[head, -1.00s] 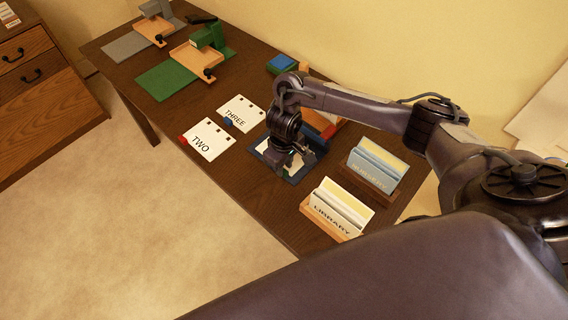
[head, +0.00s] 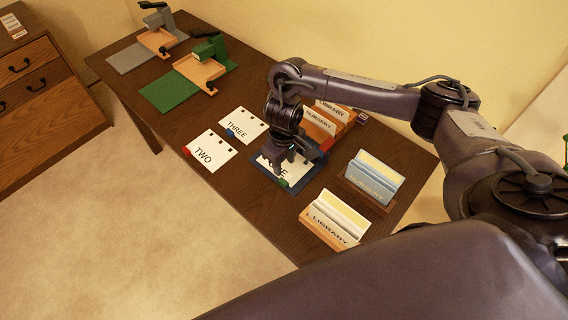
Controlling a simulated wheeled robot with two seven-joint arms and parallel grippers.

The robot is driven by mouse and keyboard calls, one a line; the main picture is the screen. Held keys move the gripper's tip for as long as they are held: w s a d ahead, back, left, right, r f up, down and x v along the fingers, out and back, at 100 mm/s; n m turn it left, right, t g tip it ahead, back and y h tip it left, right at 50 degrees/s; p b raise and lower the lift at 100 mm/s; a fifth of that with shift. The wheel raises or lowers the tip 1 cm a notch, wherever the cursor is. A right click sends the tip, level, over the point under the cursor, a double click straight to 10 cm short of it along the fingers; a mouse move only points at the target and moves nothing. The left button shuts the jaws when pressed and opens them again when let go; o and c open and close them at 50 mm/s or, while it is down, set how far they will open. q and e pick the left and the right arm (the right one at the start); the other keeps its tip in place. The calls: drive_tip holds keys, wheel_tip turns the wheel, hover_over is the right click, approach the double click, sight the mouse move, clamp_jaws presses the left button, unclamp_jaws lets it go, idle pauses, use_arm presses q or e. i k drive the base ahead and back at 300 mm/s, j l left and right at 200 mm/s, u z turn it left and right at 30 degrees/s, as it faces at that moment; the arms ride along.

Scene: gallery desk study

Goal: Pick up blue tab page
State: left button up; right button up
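The blue tab page (head: 243,124) is a white sheet lettered THREE with punched holes. It lies flat on the desk, and its small blue tab (head: 230,133) sticks out at the lower left. My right gripper (head: 284,163) points down over a page with a green tab (head: 283,183) on a blue tray (head: 262,169), to the right of the blue tab page and apart from it. The gripper hides part of that page's lettering. Its fingers are dark and small, so I cannot tell their opening. My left gripper is not in view.
A page lettered TWO (head: 208,150) with a red tab lies at the left. Card holders (head: 372,178) and (head: 336,219) stand at the right, with an orange rack (head: 318,128) behind my arm. Green (head: 205,72) and grey (head: 157,38) hole-punch-like devices stand at the far left.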

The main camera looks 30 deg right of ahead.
sight(242, 124)
drive_tip(key=k+j, duration=0.65)
drive_tip(key=k, duration=0.25)
